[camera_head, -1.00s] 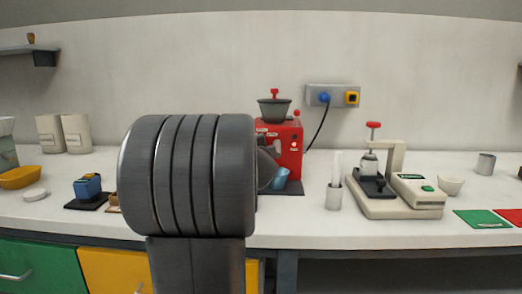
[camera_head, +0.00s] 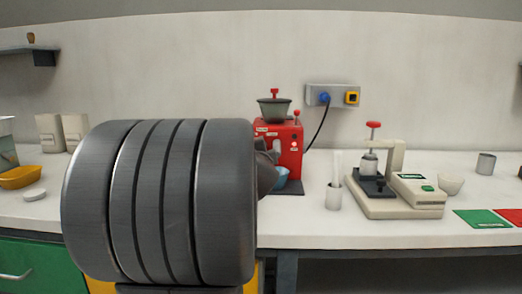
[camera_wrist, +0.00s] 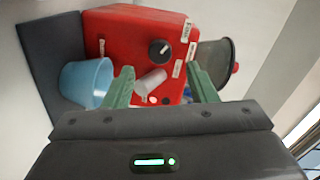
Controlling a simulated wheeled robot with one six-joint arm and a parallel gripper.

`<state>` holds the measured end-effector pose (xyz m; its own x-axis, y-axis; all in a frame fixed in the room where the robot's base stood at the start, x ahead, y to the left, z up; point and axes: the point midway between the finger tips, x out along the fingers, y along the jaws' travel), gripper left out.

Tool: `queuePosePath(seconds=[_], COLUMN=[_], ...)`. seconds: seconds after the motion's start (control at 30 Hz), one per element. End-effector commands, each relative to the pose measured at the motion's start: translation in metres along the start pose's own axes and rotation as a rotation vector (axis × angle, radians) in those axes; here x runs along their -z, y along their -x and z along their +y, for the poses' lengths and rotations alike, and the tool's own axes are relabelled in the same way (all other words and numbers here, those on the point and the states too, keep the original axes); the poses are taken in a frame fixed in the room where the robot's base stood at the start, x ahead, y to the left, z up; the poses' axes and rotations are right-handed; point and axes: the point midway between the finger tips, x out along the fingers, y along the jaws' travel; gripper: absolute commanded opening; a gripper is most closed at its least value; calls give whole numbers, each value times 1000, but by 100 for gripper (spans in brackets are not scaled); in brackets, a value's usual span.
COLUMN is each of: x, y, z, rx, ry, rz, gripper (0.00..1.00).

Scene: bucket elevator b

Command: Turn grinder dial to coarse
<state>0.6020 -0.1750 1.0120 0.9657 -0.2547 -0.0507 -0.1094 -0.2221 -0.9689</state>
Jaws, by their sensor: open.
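The red grinder (camera_head: 284,150) stands upright on the counter in the head view, its left part hidden by my arm. In the wrist view the grinder (camera_wrist: 124,32) appears tilted, with a round black dial (camera_wrist: 160,52) on its face and small white labels around it. My gripper (camera_wrist: 160,78) is open, its two green fingers apart in front of the grinder face. The dial shows between and beyond the fingertips; no contact is visible. A pale spout (camera_wrist: 150,82) is seen between the fingers. I cannot read the label words.
A blue cup (camera_wrist: 86,82) stands by the grinder on a dark mat (camera_wrist: 48,60). The grey hopper (camera_head: 273,109) is on top. A socket panel (camera_head: 333,96) is on the wall. A press-like device (camera_head: 398,195) and a cylinder (camera_head: 334,196) stand to the right.

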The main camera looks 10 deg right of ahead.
Motion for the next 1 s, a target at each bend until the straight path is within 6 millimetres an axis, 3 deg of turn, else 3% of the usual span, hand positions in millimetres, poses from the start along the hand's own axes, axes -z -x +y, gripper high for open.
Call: queuePosePath(seconds=[0.2, 0.43, 0.63, 1.0], x=[1, 1, 0, 0], y=[43, 74, 84, 83], z=[-2, -2, 0, 0], rx=[1, 1, 0, 0], ry=[-1, 0, 0, 0], rz=[0, 1, 1, 0], gripper=[52, 52, 52, 52])
